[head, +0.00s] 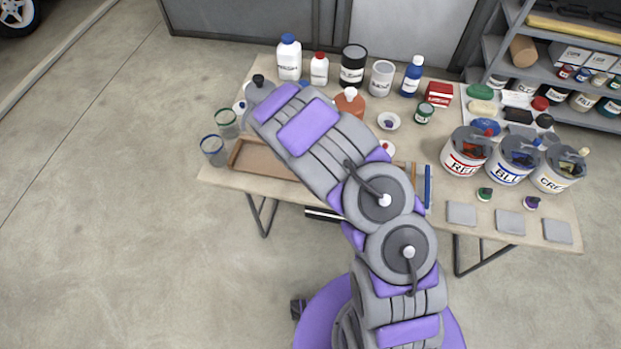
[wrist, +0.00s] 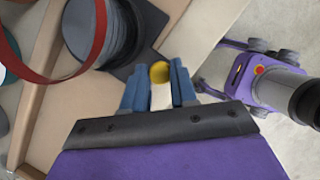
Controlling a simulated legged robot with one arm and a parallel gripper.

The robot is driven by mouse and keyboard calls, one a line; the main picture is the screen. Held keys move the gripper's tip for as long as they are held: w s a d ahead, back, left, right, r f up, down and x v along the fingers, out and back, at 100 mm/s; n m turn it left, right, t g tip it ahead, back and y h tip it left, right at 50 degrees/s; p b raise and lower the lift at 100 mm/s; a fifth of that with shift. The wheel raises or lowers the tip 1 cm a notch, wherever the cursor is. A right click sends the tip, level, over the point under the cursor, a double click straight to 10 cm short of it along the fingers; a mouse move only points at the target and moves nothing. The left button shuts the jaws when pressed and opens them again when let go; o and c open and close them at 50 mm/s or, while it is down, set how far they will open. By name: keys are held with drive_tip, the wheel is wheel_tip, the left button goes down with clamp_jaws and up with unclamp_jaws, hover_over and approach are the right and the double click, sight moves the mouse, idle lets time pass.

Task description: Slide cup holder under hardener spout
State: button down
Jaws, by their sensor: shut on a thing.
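In the wrist view my gripper (wrist: 159,92) has its blue fingers closed on a pale stem topped by a yellow ball (wrist: 160,72). Just beyond the fingers lies a dark flat plate (wrist: 143,66), with a grey ribbed cylinder (wrist: 100,32) at its left. Whether the stem joins the plate is unclear. A red ring (wrist: 92,66) passes across the near side of the cylinder, close to the camera. I cannot say for certain which part is the cup holder or the hardener spout. In the head view my arm hides the gripper and what it holds.
A shallow wooden tray (head: 264,163) lies at the table's left front. Two clear cups, green-rimmed (head: 227,121) and blue-rimmed (head: 213,151), stand at the left edge. Bottles and cans line the back, including a white bottle (head: 289,62). Labelled buckets (head: 466,160) stand at the right.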

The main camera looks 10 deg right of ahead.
drive_tip(key=shift+s+d+r, duration=0.1)
drive_tip(key=shift+d, duration=0.6)
drive_tip(key=shift+a, duration=0.95)
drive_tip(key=shift+d, duration=0.5)
drive_tip(key=c, duration=1.3)
unclamp_jaws()
drive_tip(key=shift+d, duration=0.35)
drive_tip(key=shift+o, duration=1)
drive_tip(key=shift+d, duration=0.2)
drive_tip(key=shift+o, duration=0.9)
drive_tip(key=shift+a, duration=0.9)
drive_tip(key=p+v, duration=0.3)
drive_tip(key=v, duration=1.3)
drive_tip(key=shift+r, duration=0.45)
